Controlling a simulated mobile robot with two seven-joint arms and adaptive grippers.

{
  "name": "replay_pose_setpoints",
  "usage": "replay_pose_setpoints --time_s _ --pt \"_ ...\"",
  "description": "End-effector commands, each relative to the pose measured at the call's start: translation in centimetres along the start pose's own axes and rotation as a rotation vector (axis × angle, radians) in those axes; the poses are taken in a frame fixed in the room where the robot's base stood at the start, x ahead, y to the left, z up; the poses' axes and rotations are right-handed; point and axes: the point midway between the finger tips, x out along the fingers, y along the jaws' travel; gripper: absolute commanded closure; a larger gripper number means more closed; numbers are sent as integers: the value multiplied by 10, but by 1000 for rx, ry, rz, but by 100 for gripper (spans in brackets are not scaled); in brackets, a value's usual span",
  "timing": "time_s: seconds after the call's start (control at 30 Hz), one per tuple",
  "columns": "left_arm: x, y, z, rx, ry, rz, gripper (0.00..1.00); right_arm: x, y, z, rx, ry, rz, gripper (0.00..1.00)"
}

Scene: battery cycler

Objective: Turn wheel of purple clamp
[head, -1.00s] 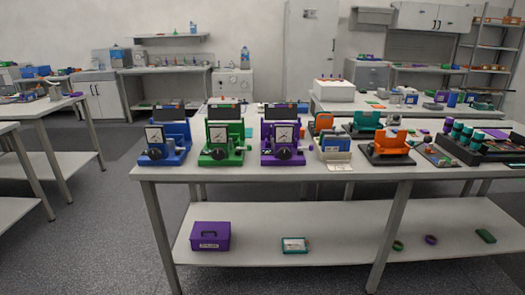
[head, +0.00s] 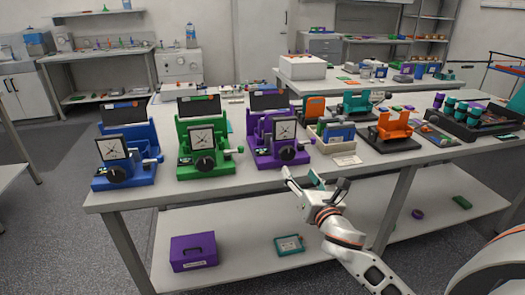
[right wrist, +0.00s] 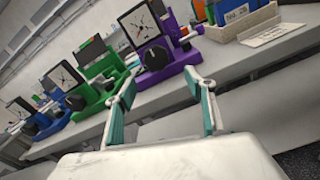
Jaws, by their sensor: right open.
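The purple clamp (head: 262,159) stands on the table between the green clamp and a beige tray. Its black wheel (head: 287,153) faces the front, below a square dial plate. My left gripper is in neither view.
A green clamp (head: 188,168) and a blue clamp (head: 140,178) stand left of the purple one. The beige tray (head: 318,143) and an orange device (head: 390,128) stand to its right. A purple box (head: 193,250) sits on the lower shelf.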

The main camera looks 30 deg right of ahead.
Motion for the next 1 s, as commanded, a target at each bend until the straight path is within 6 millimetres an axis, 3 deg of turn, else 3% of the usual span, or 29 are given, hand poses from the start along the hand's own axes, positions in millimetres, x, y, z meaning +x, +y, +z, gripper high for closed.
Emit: replay_pose_setpoints --time_s 0.23,0.7,1.0 --pt "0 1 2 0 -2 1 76 12 -1 13 -68 -26 -8 45" --pt "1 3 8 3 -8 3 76 75 -1 13 -64 -23 -7 45" --pt "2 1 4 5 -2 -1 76 81 -1 13 -63 -22 -6 45"
